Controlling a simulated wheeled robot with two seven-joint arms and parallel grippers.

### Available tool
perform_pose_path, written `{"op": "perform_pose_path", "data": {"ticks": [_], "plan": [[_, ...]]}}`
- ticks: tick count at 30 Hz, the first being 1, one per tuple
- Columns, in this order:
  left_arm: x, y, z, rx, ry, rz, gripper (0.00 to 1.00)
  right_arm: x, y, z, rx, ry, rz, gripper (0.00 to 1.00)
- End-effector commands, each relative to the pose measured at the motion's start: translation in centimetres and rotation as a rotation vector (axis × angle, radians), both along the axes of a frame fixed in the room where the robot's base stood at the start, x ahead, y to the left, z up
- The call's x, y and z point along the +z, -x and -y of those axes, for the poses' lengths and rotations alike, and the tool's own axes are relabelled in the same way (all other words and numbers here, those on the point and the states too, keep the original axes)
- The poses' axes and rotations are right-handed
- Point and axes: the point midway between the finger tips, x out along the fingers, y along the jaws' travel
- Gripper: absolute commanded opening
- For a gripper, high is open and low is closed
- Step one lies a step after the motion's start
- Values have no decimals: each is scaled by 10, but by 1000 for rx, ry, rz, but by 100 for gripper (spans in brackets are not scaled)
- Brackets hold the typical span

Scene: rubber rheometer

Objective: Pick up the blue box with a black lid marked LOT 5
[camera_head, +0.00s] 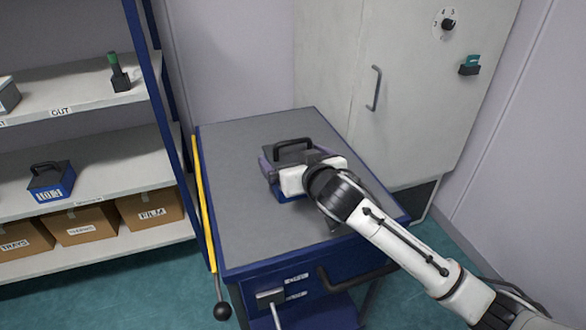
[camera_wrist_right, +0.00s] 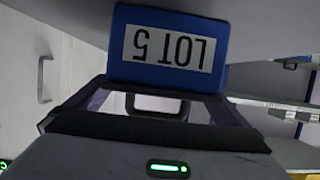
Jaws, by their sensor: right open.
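The blue box with a black lid (camera_head: 281,194) sits on the grey top of the blue cart, partly hidden by my right gripper. Its black handle (camera_head: 293,146) stands up behind the gripper. In the right wrist view the blue box (camera_wrist_right: 120,60) shows a white label reading LOT 5, upside down. My right gripper (camera_head: 284,164) is at the box, low over its lid. In the right wrist view the open jaws (camera_wrist_right: 155,108) appear on either side of the black handle; whether they touch it I cannot tell. My left gripper is not in view.
The blue cart (camera_head: 235,215) has a yellow strip and a black-knobbed lever on its left. Another blue box with a black handle (camera_head: 50,183) stands on the left shelf; its label is too small to read. A grey cabinet (camera_head: 410,90) stands behind. The cart top's left side is clear.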

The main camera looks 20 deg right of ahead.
Motion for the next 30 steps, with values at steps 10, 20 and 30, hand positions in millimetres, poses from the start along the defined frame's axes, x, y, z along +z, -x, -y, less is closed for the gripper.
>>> {"op": "perform_pose_path", "data": {"ticks": [10, 20, 30], "plan": [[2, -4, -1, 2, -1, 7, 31, 0, 0, 0, 1, 0, 0, 71], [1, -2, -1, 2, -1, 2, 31, 4, 0, -1, 2, -2, 8, 43], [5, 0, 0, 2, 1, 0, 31, 43, -1, -1, 1, -5, 13, 43]]}}
